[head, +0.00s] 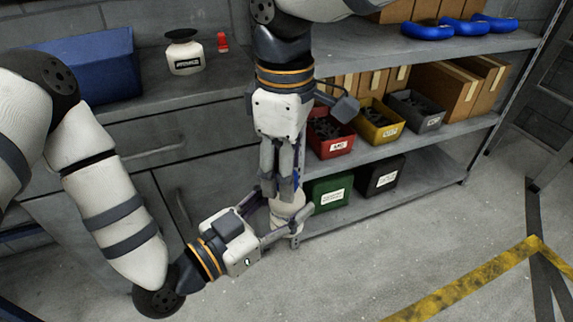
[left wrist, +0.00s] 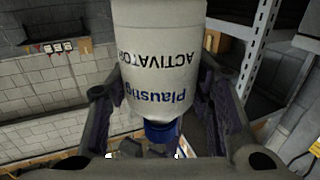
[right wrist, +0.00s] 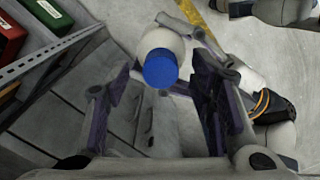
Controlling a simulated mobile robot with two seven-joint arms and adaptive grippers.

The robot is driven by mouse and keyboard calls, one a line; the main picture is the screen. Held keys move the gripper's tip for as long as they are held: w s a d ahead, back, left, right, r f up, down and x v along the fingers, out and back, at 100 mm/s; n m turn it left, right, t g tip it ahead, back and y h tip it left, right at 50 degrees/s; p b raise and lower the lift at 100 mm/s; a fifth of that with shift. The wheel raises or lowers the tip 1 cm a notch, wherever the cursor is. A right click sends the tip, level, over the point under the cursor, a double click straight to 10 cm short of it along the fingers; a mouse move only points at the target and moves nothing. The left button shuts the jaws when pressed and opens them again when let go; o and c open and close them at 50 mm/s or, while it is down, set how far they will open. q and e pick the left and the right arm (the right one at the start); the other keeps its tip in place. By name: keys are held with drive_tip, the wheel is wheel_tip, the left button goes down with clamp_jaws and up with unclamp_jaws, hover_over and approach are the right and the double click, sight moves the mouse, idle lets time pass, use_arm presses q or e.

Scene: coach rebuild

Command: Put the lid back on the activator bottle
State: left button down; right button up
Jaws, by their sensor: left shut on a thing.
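The activator bottle (left wrist: 162,70) is white with dark blue lettering, upside down in the left wrist view. My left gripper (head: 284,214) is shut on its body, with a finger on each side. The bottle also shows in the head view (head: 290,208), just below my right gripper (head: 279,190). The blue lid (right wrist: 159,68) is at the bottle's neck in the right wrist view and also shows in the left wrist view (left wrist: 161,132). I cannot tell whether it is fully seated. My right gripper's fingers point down and are apart, with gaps on both sides of the lid.
A grey cabinet carries a blue box (head: 85,65), a white jar with a dark top (head: 185,54) and a small red item (head: 223,42). A shelf rack behind the grippers holds a red bin (head: 330,140), a green bin (head: 332,191) and other bins.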

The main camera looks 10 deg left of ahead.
wheel_tip(320, 180, up, 12)
drive_tip(key=shift+s, duration=0.15)
idle(0.4)
